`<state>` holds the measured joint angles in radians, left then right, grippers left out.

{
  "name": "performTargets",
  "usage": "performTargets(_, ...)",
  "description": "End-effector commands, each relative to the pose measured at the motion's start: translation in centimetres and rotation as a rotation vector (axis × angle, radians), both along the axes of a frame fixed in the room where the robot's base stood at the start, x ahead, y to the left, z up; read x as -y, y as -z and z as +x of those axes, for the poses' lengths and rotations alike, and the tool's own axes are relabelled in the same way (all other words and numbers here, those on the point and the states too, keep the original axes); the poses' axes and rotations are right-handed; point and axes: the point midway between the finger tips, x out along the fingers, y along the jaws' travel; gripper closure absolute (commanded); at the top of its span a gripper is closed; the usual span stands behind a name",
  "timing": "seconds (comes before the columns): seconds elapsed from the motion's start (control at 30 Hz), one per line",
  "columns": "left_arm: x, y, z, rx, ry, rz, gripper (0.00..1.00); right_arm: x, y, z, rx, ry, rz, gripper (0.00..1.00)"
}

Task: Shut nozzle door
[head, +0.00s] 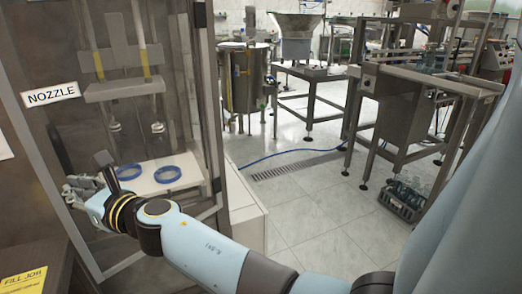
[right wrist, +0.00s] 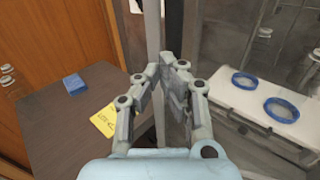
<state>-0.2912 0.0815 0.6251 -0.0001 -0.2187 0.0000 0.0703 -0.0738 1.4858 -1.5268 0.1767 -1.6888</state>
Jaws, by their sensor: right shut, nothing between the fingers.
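The nozzle station (head: 128,90) is at the left of the head view, with a white NOZZLE label (head: 52,94) at its upper left. Two nozzles hang above a white shelf (head: 150,184) bearing two blue rings (head: 167,174). A slanted metal frame edge (head: 50,190), seemingly the nozzle door's, runs down the left side; how far the door stands open I cannot tell. My right gripper (head: 82,186) is shut and empty beside it. In the right wrist view its fingertips (right wrist: 170,66) are close to a grey upright post (right wrist: 153,35); contact is unclear. My left gripper is out of view.
A dark table with a yellow FILL JOB note (head: 24,279) is at the lower left; the right wrist view also shows a blue block (right wrist: 74,84) on it. Metal machines and stands occupy the back and right. A bottle crate (head: 402,199) sits on the otherwise largely clear tiled floor.

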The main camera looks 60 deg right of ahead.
Motion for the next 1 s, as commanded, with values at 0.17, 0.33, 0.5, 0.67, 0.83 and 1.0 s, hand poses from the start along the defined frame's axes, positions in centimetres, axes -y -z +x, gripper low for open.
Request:
performTargets(0.17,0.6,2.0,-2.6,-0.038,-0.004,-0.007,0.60,0.3,0.2,5.4,0.003,0.019,-0.001,1.00)
performTargets(0.33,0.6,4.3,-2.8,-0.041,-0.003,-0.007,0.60,0.9,0.4,9.9,0.002,0.121,0.000,1.00)
performTargets(0.5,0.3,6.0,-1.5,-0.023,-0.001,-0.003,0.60,1.8,0.4,13.0,0.001,0.204,0.000,1.00)
performTargets(0.67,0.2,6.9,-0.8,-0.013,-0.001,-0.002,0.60,2.4,0.2,14.5,0.001,0.250,-0.001,1.00)
performTargets(0.83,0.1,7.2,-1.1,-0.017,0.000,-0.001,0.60,2.7,-0.1,15.2,0.002,0.273,-0.001,1.00)
performTargets(1.0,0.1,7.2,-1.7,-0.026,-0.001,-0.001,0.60,2.8,-0.3,15.4,0.003,0.278,-0.002,1.00)
